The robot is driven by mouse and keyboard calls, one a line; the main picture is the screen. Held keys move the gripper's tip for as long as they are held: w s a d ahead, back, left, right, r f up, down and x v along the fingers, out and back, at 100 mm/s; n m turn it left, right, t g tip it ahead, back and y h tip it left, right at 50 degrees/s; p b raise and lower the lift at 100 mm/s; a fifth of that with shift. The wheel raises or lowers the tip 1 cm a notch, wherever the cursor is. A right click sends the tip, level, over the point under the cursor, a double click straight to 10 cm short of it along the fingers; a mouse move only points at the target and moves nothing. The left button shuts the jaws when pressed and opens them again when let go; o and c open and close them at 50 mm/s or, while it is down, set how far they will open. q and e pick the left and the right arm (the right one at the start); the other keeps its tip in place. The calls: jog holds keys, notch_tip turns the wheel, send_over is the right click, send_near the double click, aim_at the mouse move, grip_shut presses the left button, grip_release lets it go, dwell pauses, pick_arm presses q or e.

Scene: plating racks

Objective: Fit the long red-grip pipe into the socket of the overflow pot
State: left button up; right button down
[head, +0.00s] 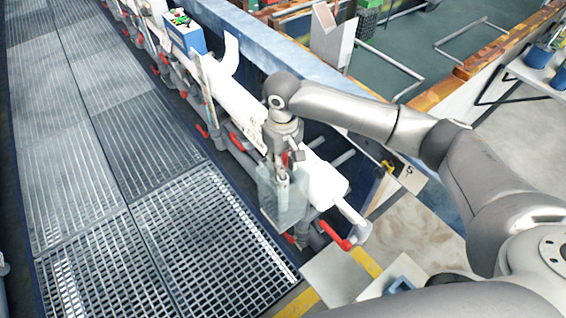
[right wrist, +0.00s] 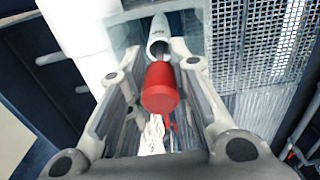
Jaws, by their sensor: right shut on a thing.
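My right gripper (head: 284,158) points down beside the white pipework in the head view. In the right wrist view its fingers (right wrist: 152,68) are shut on the red-grip pipe, around its red grip (right wrist: 161,88). A pale grey tube (right wrist: 158,38) runs on from the red grip, away from the wrist. A clear, box-shaped pot (head: 283,200), which looks like the overflow pot, stands directly below the gripper. Its socket is hidden, and I cannot tell whether the tube's end is inside it. My left gripper is not in view.
A thick white pipe (head: 235,100) runs close beside the gripper, with red-handled valves (head: 335,236) along the row. Metal grating (head: 190,240) lies to the left. A blue-and-white box (head: 185,36) stands farther up the row.

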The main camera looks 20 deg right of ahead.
jog(key=shift+f, duration=0.4)
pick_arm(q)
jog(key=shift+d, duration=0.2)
pick_arm(e)
jog(key=shift+a+f, duration=0.1)
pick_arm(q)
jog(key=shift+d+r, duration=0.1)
pick_arm(e)
jog(key=c, duration=1.3)
grip_release()
jog(key=shift+f, duration=0.15)
notch_tip(320, 180, up, 12)
jog(key=shift+f+b, duration=0.25)
jog(key=shift+b, duration=0.65)
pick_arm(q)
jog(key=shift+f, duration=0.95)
pick_arm(e)
jog(key=shift+r, duration=0.45)
